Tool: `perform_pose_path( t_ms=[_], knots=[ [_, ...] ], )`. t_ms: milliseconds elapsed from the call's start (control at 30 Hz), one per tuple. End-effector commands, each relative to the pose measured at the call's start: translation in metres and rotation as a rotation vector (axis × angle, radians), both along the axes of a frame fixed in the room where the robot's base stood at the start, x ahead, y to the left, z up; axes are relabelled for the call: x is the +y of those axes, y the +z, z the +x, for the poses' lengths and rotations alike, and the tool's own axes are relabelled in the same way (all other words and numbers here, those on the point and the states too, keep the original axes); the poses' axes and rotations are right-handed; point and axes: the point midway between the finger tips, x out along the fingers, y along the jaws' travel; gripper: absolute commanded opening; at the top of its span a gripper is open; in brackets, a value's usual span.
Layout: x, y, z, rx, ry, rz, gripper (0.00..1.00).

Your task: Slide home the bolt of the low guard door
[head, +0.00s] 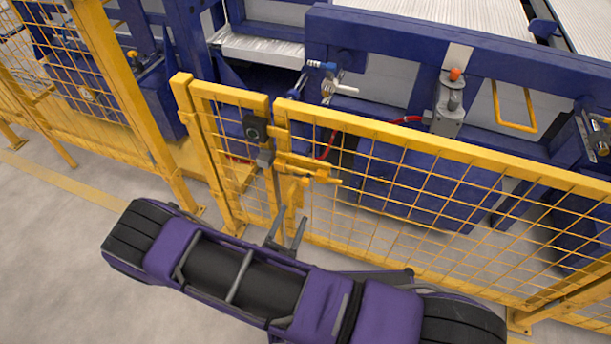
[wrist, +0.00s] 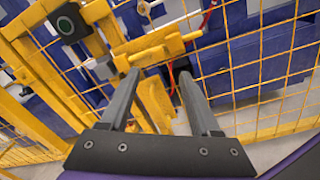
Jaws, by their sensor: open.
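The low guard door is part of a yellow mesh barrier, with a narrow panel (head: 232,99) and a long panel (head: 430,148) meeting at an upright gap. The yellow bolt (head: 308,168) lies across the upper part near this gap. It also shows in the wrist view (wrist: 155,47), with its rod end pointing right. My gripper (head: 288,232) is open and empty, below the bolt in the head view. In the wrist view, my gripper's fingertips (wrist: 158,76) lie just under the bolt, with yellow frame showing between them. I cannot tell whether they touch anything.
A dark box with a round face (head: 255,128) sits left of the bolt. Blue machinery with an orange-topped grey device (head: 450,100) stands behind the barrier. A taller yellow fence (head: 70,70) stands left. Bare floor (head: 50,260) lies in front at the left.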

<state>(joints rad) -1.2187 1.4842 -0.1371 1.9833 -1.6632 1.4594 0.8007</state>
Motion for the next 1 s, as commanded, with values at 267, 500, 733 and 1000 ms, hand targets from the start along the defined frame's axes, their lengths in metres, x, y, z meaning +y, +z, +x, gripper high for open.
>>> perform_pose_path(
  t_ms=[267,500,733,1000],
  knots=[
    [-0.019,0.0,0.06,-0.002,-0.003,0.004,0.64],
    [-0.032,-0.001,0.101,0.0,0.0,0.004,0.64],
    [-0.037,0.0,0.118,0.0,0.002,0.004,0.64],
    [-0.037,0.0,0.12,0.0,0.002,0.004,0.64]
  ],
)
